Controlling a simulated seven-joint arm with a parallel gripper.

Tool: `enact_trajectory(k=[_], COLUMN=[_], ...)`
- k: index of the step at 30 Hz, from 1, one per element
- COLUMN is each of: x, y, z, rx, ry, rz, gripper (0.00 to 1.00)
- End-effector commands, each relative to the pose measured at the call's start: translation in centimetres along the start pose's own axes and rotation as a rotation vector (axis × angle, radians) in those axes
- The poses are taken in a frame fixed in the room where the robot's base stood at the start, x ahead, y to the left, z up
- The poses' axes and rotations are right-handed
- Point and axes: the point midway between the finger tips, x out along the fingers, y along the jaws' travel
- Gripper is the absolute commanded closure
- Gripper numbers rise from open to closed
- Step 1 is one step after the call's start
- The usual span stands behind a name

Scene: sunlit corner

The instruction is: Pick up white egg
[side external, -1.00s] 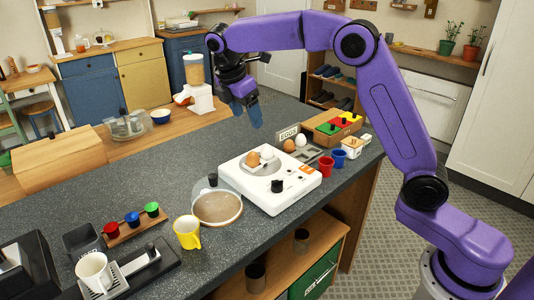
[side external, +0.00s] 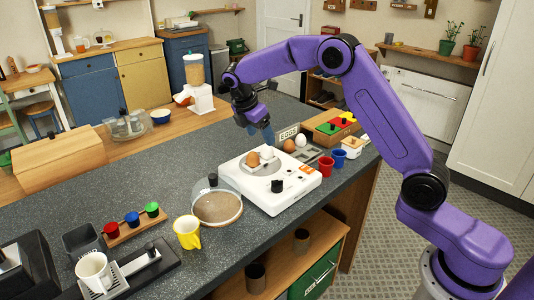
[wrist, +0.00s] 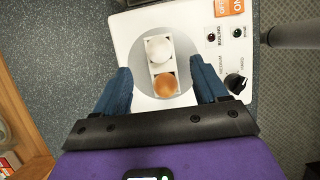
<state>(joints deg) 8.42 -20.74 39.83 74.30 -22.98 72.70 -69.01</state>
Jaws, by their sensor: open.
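A white egg (wrist: 158,48) sits beside a brown egg (wrist: 165,85) in a small holder on the round plate of the white egg cooker (wrist: 135,30). In the side external view the cooker (side external: 300,188) stands on the counter, with the brown egg (side external: 253,159) and the white egg (side external: 266,153) on top. My gripper (side external: 262,134) is open and empty above the cooker. In the wrist view its blue fingers (wrist: 163,80) lie on either side of the brown egg, with the white egg farther ahead. Another white egg (side external: 301,140) stands behind the cooker next to another brown egg (side external: 289,147).
An eggs sign (side external: 288,132), a red cup (side external: 326,165) and a blue cup (side external: 339,158) stand near the cooker. A domed glass dish (side external: 218,207) and a yellow mug (side external: 187,232) are to its left.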

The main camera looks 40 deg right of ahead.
Motion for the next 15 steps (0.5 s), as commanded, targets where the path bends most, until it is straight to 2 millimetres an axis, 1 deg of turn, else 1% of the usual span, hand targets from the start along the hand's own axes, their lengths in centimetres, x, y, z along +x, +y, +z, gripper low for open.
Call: enact_trajectory(k=[1,3,8,11,15], x=[0.7,1.3,2.1,3.2,5.3], y=[0.0,0.0,0.0,0.0,0.1], z=[0.0,0.0,0.0,0.0,0.0], rx=[-0.001,0.000,0.001,0.000,0.000], ry=[-0.001,-0.001,0.000,-0.001,0.000], rz=[-0.002,-0.001,-0.001,-0.003,-0.003], gripper=[0.28,0.28,0.28,0.28,0.28])
